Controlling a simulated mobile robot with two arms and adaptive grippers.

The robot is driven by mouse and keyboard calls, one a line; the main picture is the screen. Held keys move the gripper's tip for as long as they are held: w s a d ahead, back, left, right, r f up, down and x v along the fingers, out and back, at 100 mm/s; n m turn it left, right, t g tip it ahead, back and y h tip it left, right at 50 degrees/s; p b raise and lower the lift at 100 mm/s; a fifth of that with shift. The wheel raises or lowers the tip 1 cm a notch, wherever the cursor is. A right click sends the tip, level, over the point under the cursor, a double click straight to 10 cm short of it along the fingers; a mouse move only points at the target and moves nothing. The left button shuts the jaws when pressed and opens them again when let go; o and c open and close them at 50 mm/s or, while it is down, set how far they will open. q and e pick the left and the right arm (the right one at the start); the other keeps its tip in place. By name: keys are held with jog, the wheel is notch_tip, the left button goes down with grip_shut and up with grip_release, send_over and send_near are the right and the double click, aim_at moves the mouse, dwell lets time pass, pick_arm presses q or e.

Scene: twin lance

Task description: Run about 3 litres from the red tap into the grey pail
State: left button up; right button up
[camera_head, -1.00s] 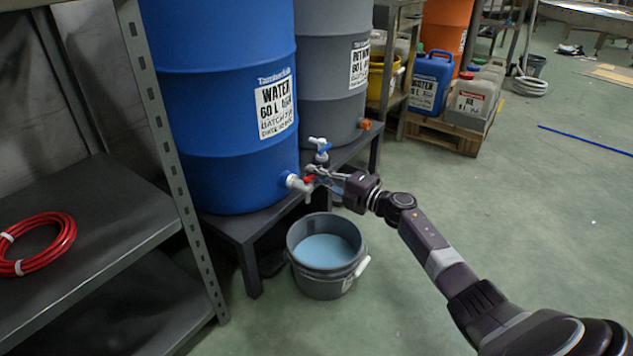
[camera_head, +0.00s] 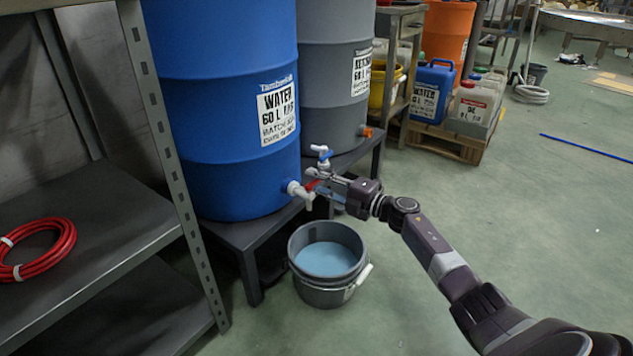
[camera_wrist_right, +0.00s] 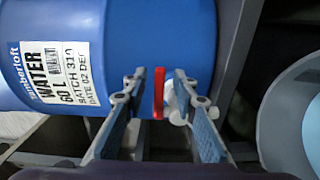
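The red tap (camera_head: 300,190) is a white spout with a red lever low on the blue water barrel (camera_head: 225,165). The red lever (camera_wrist_right: 158,93) stands between my right gripper's fingers in the right wrist view, with a gap on each side. My right gripper (camera_head: 320,180) is open at the tap. The grey pail (camera_head: 322,297) stands upright on the floor below the spout, with a flat light-blue surface (camera_head: 325,259) inside. Its rim shows at the right edge of the right wrist view (camera_wrist_right: 268,115). I see no clear stream of water. My left gripper is out of view.
A blue-handled white tap (camera_head: 322,155) is just behind my right gripper. A grey barrel (camera_head: 325,115) stands beside the blue one on a dark low stand (camera_head: 243,236). A shelf at left bears a red hose coil (camera_head: 40,248). The floor at right is mostly clear.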

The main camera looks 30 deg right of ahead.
jog(key=v, duration=1.2)
dwell(0.3)
